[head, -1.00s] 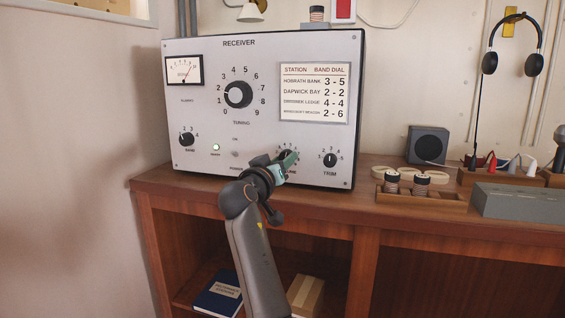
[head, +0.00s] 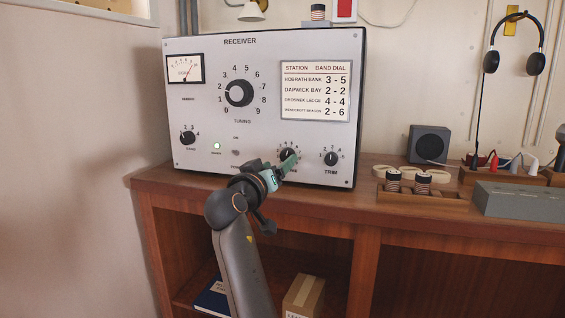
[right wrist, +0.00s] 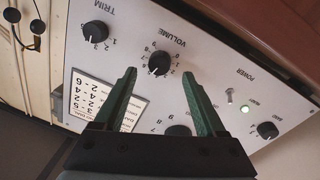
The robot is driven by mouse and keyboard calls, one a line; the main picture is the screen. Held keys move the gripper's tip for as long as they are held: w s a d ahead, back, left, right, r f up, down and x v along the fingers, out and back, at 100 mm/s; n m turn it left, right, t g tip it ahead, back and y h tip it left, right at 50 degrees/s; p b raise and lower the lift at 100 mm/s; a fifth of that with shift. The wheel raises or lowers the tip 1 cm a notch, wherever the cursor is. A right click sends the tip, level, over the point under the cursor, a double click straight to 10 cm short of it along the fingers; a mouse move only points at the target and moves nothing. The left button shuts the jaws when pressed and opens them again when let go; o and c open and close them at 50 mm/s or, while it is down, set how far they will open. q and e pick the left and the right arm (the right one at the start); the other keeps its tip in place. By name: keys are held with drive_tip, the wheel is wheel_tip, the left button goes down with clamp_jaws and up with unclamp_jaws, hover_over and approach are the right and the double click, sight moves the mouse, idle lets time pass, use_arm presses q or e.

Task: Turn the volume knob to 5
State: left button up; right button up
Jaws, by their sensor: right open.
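The volume knob (head: 287,155) is a small black knob low on the front of the grey receiver (head: 210,110), left of the trim knob (head: 331,158). The right wrist view shows the whole volume knob (right wrist: 159,63) with its number ring; I cannot read its setting surely. My right gripper (head: 286,165) has green fingers and is in front of the panel, just below the knob, partly hiding its label. In the right wrist view the gripper (right wrist: 160,74) is open and empty, with the knob between its fingertips in the picture, apparently apart from them. My left gripper is not in view.
The tuning dial (head: 239,93), band knob (head: 187,138) and lit green lamp (head: 217,146) share the panel. The receiver stands on a wooden desk (head: 380,208). A wooden tray with coils (head: 424,191), a speaker (head: 428,144) and a grey box (head: 520,200) are to the right.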

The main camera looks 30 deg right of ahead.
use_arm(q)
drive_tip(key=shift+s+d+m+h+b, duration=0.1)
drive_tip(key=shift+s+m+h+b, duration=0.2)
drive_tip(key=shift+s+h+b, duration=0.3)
use_arm(e)
drive_tip(key=v, duration=0.8)
drive_tip(key=shift+a, duration=0.2)
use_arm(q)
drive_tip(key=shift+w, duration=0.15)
use_arm(e)
drive_tip(key=shift+s+f, duration=0.1)
drive_tip(key=shift+s, duration=0.05)
